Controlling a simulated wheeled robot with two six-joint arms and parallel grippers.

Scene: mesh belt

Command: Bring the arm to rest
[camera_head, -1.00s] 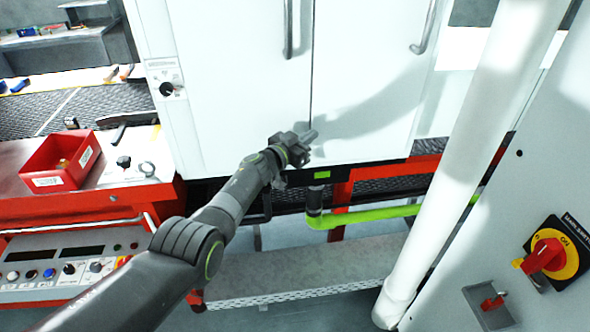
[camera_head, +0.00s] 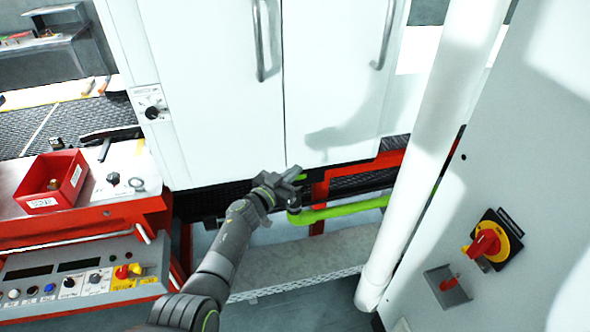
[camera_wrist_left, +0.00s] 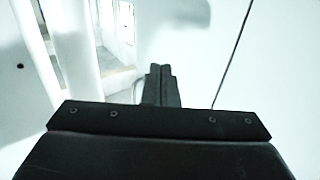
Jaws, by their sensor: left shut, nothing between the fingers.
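My left arm comes in from the bottom of the head view. Its gripper (camera_head: 293,175) is at the lower edge of the white cabinet doors (camera_head: 215,110), near the green pipe. The gripper is shut and empty. In the left wrist view the two dark fingers (camera_wrist_left: 161,72) lie side by side against the pale cabinet front. Whether the fingertips touch the cabinet, I cannot tell. My right gripper does not show.
A white pipe (camera_head: 425,150) stands right of the arm. A grey cabinet with a red and yellow switch (camera_head: 487,243) is at the right. A red bin (camera_head: 52,182) sits on the red bench at left, above a control panel (camera_head: 75,280). A green pipe (camera_head: 345,208) runs below the doors.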

